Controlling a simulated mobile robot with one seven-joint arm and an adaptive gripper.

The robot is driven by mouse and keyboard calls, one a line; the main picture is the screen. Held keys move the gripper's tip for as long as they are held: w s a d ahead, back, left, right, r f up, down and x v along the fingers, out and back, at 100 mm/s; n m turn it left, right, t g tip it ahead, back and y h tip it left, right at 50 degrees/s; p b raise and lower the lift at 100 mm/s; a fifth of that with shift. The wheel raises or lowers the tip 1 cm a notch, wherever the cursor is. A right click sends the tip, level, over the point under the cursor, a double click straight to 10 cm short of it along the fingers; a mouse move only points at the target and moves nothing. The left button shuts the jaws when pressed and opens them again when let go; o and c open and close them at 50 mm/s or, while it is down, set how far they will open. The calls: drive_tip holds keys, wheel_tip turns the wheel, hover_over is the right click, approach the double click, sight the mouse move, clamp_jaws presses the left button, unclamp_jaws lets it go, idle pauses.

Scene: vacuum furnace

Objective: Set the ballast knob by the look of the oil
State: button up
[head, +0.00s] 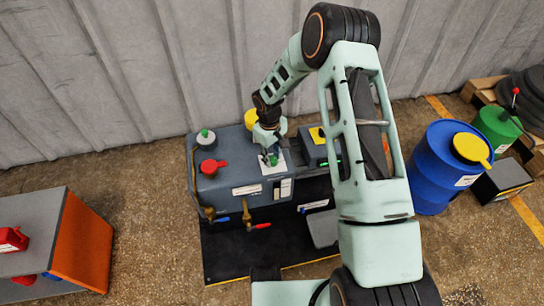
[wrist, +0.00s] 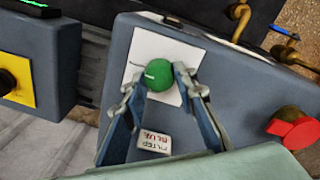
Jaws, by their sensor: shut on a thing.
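A round green knob (wrist: 158,75) with a short white pointer line sits on a white plate (wrist: 143,46) on top of the grey pump (wrist: 232,80). The line points left in the wrist view. My gripper (wrist: 160,85) is shut on this knob, one finger on each side. In the head view my gripper (head: 269,149) reaches down over the white plate (head: 274,169), and the green knob (head: 273,160) shows just below it. A small pale panel (head: 282,189) is on the pump's front; I cannot make out any oil or its colour.
A red knob (head: 210,167) and another green-topped fitting (head: 205,137) stand on the pump's left part. Brass valves (head: 249,221) with red and blue handles stick out in front. A box with a yellow panel (head: 318,135) stands right. A blue drum (head: 437,175) is farther right.

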drive_tip(key=o, duration=1.2)
drive_tip(key=shift+c, duration=0.2)
drive_tip(key=shift+r, duration=0.1)
wheel_tip(320, 180, up, 12)
drive_tip(key=shift+s+a, duration=0.25)
